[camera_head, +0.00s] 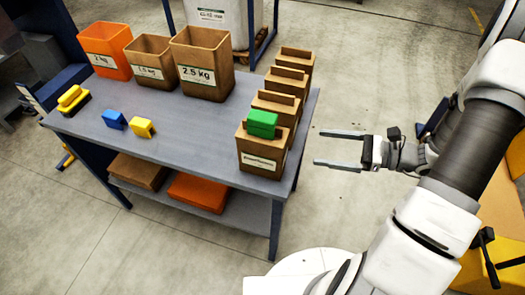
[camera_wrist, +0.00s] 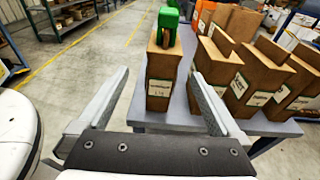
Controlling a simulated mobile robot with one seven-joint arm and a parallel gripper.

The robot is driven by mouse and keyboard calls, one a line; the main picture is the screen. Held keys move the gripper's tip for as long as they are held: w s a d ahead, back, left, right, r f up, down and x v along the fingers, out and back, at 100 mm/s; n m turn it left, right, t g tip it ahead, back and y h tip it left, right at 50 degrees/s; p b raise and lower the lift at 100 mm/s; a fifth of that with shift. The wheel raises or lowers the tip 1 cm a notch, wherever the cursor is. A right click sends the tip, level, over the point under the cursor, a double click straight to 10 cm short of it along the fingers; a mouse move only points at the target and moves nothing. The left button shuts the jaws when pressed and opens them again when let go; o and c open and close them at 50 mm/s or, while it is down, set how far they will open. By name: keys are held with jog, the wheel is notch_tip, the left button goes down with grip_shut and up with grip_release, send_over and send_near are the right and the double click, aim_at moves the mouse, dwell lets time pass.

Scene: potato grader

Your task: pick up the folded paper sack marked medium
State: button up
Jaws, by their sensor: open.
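Several brown folded paper sacks stand upright in a row along the right end of the grey table. The nearest sack (camera_head: 262,164) has a green block (camera_head: 263,123) on top, and it also shows in the wrist view (camera_wrist: 163,68). Behind it stand another sack (camera_head: 273,104) and more (camera_head: 287,80) (camera_head: 295,58). Each carries a white label in the wrist view, but the print is too small to tell which reads medium. My gripper (camera_head: 318,147) is open and empty, right of the table and apart from the sacks. In the wrist view the nearest sack appears between its fingers, farther off.
The grey table (camera_head: 190,120) also holds an orange bin (camera_head: 107,50), two brown bins (camera_head: 152,60) (camera_head: 203,65), and blue (camera_head: 114,119) and yellow (camera_head: 143,127) blocks. A yellow-and-black item (camera_head: 72,98) sits at the left.

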aim_at(286, 142)
jog(key=x, duration=1.1)
jog(key=shift+w+a+f, duration=0.2)
jog(key=shift+w+f, duration=0.1)
jog(key=shift+w+p+x, duration=0.1)
jog(key=shift+p+x, duration=0.15)
jog(key=shift+x, duration=1.15)
jog(key=shift+w+p+x, duration=0.15)
jog(key=shift+p+x, duration=0.1)
jog(key=shift+x, duration=1.15)
jog(key=shift+d, duration=0.1)
grip_shut()
jog(key=shift+r, duration=0.15)
